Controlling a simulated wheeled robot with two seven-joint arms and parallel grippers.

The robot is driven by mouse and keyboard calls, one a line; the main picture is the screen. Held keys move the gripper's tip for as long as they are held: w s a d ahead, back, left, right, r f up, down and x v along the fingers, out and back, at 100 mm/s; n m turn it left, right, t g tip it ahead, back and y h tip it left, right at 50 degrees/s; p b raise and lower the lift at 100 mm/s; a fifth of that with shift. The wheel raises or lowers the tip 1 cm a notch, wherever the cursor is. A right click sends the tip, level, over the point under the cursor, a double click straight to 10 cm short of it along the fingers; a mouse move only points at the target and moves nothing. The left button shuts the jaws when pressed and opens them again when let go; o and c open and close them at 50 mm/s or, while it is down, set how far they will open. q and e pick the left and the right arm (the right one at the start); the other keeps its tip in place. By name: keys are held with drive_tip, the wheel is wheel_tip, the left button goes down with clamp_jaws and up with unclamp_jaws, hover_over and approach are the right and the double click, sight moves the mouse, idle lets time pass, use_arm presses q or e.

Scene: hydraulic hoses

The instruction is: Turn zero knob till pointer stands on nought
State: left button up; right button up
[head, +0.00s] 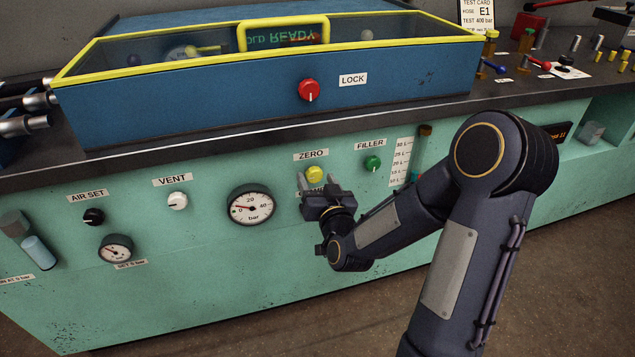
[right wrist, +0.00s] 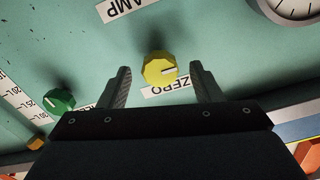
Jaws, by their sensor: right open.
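The yellow ZERO knob (head: 315,174) sits on the green front panel under its ZERO label. In the right wrist view the knob (right wrist: 159,69) shows a pale mark on its face, pointing right. My right gripper (head: 316,184) is open, and its fingers (right wrist: 160,72) stand on either side of the knob, with a visible gap on each side. The bar gauge (head: 251,204) is left of the knob; its red pointer lies toward the left, low end of the scale. Whether it stands exactly on nought is too small to tell. My left gripper is out of view.
The green FILLER knob (head: 373,164) is right of ZERO, with a sight tube (head: 421,150) beyond. The white VENT knob (head: 177,201) and black AIR SET knob (head: 94,217) are left. A red LOCK knob (head: 309,90) is on the blue box (head: 200,103) above.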

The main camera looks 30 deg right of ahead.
drive_tip(key=c, duration=1)
drive_tip(key=shift+f+n+b, duration=0.1)
drive_tip(key=shift+n+b, duration=0.95)
drive_tip(key=shift+n, duration=0.05)
drive_tip(key=n+b, duration=0.1)
drive_tip(key=n, duration=0.1)
drive_tip(key=shift+n+b, duration=0.3)
drive_tip(key=shift+b, duration=0.1)
drive_tip(key=n+b, duration=0.1)
drive_tip(key=n, duration=0.1)
drive_tip(key=shift+n, duration=0.3)
drive_tip(key=shift+n+b, duration=0.35)
drive_tip(key=shift+n, duration=1.35)
